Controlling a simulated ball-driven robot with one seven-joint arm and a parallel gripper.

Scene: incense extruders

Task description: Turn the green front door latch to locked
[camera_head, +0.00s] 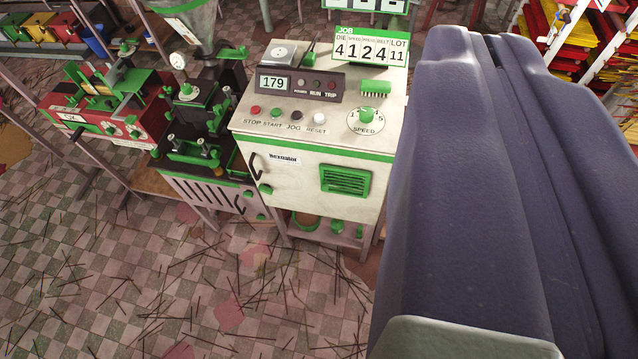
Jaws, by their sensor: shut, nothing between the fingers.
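A cream control cabinet (308,135) with green trim stands at the centre. Its front door (300,185) looks closed and has a black handle (256,164) at its left edge. A small green latch (265,189) sits just below that handle; its turn position is too small to tell. The door also bears a label (284,160) and a green vent (346,181). My gripper (489,42), large and blue-grey, fills the right side. Its fingers are shut with nothing between them, apart from the latch and to its right.
A green-and-black extruder (203,140) stands close left of the cabinet, with a red machine (112,115) beyond it. Yellow and red racks (570,45) stand at the back right.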

